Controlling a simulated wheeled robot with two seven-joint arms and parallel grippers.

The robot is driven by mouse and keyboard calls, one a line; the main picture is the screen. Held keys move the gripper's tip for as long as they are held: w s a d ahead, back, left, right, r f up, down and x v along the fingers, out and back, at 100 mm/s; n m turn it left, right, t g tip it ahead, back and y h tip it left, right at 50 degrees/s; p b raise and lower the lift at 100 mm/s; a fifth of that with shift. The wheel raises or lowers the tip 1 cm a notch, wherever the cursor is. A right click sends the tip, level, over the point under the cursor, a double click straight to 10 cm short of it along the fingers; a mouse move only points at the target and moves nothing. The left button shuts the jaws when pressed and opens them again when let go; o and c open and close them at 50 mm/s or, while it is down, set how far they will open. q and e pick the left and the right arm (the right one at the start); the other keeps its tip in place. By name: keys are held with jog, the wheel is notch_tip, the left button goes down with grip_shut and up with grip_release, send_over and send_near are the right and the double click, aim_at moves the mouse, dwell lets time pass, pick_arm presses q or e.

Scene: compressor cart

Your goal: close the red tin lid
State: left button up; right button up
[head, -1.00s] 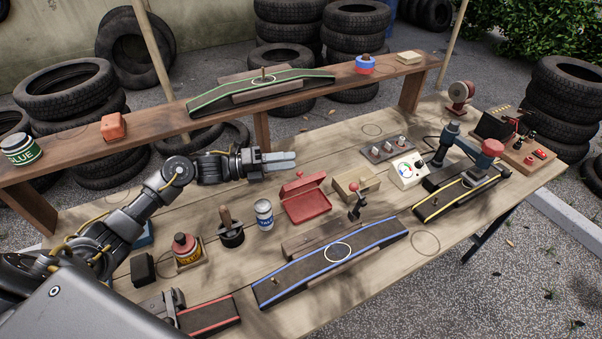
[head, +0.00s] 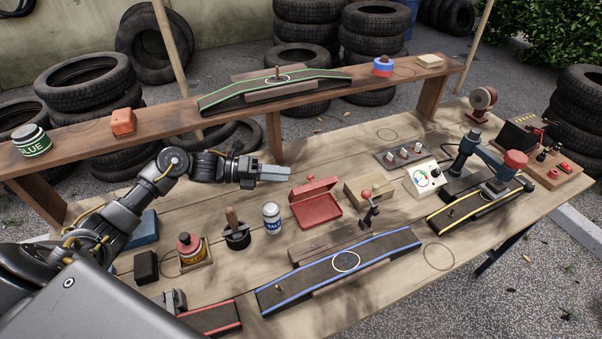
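The red tin (head: 318,211) sits on the wooden workbench, near its middle. Its lid (head: 314,188) is open, tilted up along the back edge of the tin. My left gripper (head: 288,174) is behind and to the left of the tin, above the bench and apart from the lid. Its pale fingers lie close together, pointing right, and nothing shows between them. My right gripper is not in view.
A talc can (head: 271,218) and a dark pot with a handle (head: 236,236) stand left of the tin. A wooden block (head: 368,190) is close to its right. The blue-edged ramp (head: 340,268) lies in front. A raised plank shelf (head: 190,120) runs behind.

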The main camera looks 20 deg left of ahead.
aim_at(311, 185)
pick_arm(q)
jog(key=p+x, duration=0.1)
jog(key=x, duration=0.5)
jog(key=shift+d, duration=0.1)
grip_shut()
